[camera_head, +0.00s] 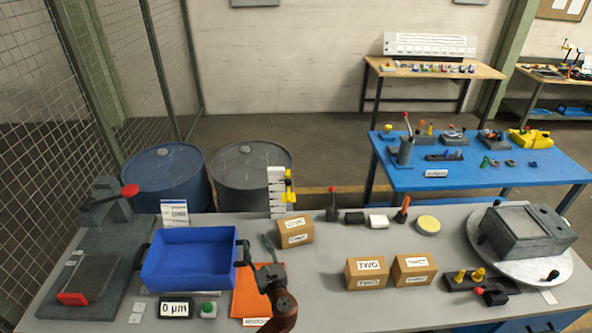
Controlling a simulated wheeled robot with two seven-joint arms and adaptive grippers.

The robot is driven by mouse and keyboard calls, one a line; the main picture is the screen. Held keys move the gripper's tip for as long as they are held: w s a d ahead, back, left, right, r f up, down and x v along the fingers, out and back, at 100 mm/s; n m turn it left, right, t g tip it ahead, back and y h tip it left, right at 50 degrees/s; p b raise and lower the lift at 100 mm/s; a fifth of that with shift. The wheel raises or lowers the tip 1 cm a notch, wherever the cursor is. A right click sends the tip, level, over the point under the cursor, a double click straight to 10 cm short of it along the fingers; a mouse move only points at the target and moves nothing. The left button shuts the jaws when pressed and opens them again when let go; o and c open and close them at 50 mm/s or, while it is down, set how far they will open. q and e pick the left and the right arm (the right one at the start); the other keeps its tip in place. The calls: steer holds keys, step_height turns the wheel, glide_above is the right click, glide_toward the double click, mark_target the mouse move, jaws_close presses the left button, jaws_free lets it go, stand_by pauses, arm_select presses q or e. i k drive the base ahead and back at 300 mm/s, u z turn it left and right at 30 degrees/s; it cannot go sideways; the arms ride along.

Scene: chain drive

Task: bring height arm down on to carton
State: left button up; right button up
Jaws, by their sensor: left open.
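The height arm appears to be the yellow slider (289,186) on a white upright scale (276,192) at the back of the bench. Its lower yellow part (289,197) sits well above the bench top. A carton (294,233) stands just in front of the scale's foot, with a visible gap below the yellow arm. Two more cartons marked TWO, a left one (366,273) and a right one (413,270), stand to the right. My left gripper (257,247) is open and empty between the blue bin and the nearest carton. My right gripper is not in view.
The blue bin (190,258) and an orange mat (251,303) lie close to my left gripper. A press with a red knob (129,190) stands at left. A grey box on a round turntable (480,256) is at right.

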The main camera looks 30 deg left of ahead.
mark_target(288, 185)
steer(key=i, duration=1.05)
